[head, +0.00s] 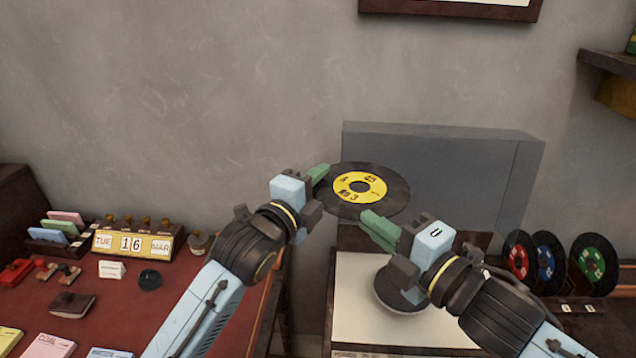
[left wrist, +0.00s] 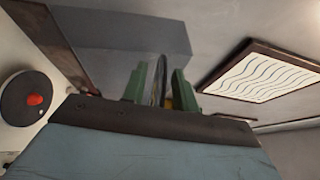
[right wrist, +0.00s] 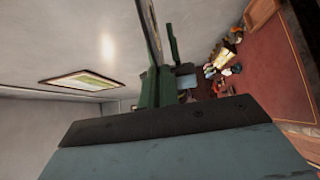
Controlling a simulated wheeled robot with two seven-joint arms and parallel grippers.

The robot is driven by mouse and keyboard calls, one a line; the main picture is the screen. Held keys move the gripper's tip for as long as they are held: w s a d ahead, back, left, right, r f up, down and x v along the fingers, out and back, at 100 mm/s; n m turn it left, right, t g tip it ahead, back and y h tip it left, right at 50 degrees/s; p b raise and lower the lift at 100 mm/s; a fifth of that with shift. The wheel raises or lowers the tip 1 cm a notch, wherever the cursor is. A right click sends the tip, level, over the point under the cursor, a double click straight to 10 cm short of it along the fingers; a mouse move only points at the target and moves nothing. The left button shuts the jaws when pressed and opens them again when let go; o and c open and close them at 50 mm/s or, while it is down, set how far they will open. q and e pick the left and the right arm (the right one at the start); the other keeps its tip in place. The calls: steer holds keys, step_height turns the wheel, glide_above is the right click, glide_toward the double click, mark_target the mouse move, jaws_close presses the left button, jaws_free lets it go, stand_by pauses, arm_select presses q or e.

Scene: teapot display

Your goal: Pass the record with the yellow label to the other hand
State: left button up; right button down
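The black record with the yellow label (head: 374,187) is held in the air in the middle of the head view, label showing. My right gripper (head: 380,231) is shut on its lower right edge. My left gripper (head: 321,176) is at the record's left edge. In the left wrist view, the fingers of my left gripper (left wrist: 160,86) stand apart, with the record (left wrist: 159,75) edge-on between them and gaps beside it. In the right wrist view, the record (right wrist: 149,28) is edge-on between the close fingers of my right gripper (right wrist: 157,88).
A grey translucent case (head: 455,165) stands behind the record. A white-topped stand (head: 352,315) with a dark round object (head: 400,290) is below. Red, blue and green-labelled records (head: 593,262) stand at right. A red desk (head: 125,318) with a calendar (head: 132,243) and stationery is at left.

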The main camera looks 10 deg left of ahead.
arm_select(q)
jaws_close()
arm_select(e)
steer(key=c, duration=1.6)
jaws_free()
steer(key=shift+o, duration=0.2)
